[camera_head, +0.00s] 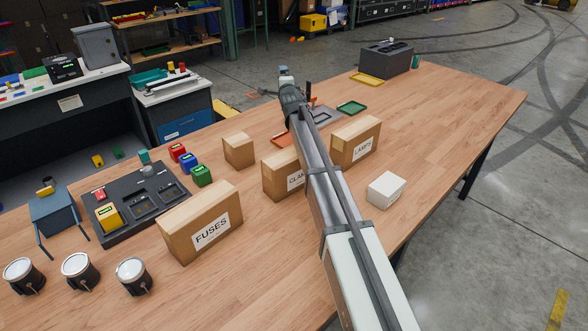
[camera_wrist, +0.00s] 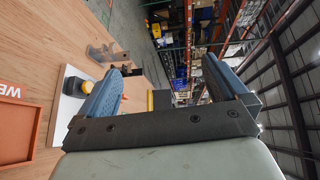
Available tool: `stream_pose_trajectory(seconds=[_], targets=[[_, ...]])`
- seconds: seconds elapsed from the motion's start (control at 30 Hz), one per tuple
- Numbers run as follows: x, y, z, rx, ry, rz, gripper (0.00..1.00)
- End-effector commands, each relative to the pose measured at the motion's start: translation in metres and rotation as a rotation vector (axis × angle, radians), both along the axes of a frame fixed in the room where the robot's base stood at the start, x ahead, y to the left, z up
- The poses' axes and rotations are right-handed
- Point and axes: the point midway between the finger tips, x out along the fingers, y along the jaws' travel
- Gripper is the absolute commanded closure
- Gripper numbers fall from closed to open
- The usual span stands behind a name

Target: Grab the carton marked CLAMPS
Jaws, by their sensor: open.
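The CLAMPS carton (camera_head: 279,176) is a brown cardboard box standing on the wooden table, near the middle in the head view. My arm crosses in front of its right part, so only the letters "CLAM" show on its white label. My gripper (camera_head: 285,72) is beyond the carton, at the far end of my arm, and small in the head view. In the wrist view my gripper (camera_wrist: 160,78) has its two blue-grey fingers wide apart with nothing between them. The carton does not show in the wrist view.
The FUSES carton (camera_head: 200,222) stands front left of the CLAMPS carton, and the LAMPS carton (camera_head: 356,142) stands to its right. A small plain carton (camera_head: 238,150) and a white box (camera_head: 386,191) are near. An orange tray (camera_wrist: 14,130) shows in the wrist view. The table's right part is clear.

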Motion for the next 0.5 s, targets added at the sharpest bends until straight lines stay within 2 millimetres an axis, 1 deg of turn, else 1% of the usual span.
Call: stream_pose_trajectory(seconds=[0.03, 0.1, 0.17, 0.2, 0.27, 0.3, 0.37, 0.4, 0.47, 0.5], targets=[[-0.020, 0.020, -0.001, -0.058, 0.040, 0.010, 0.00], [-0.041, 0.035, -0.007, -0.150, 0.104, 0.010, 0.00], [-0.059, 0.044, -0.011, -0.232, 0.161, 0.006, 0.00], [-0.073, 0.049, -0.013, -0.287, 0.199, 0.003, 0.00], [-0.093, 0.054, -0.018, -0.371, 0.257, -0.003, 0.00], [-0.108, 0.056, -0.020, -0.427, 0.295, -0.010, 0.00], [-0.130, 0.058, -0.022, -0.509, 0.354, -0.018, 0.00], [-0.145, 0.058, -0.024, -0.565, 0.393, -0.026, 0.00], [-0.169, 0.058, -0.024, -0.643, 0.450, -0.037, 0.00], [-0.185, 0.057, -0.025, -0.696, 0.489, -0.044, 0.00]])
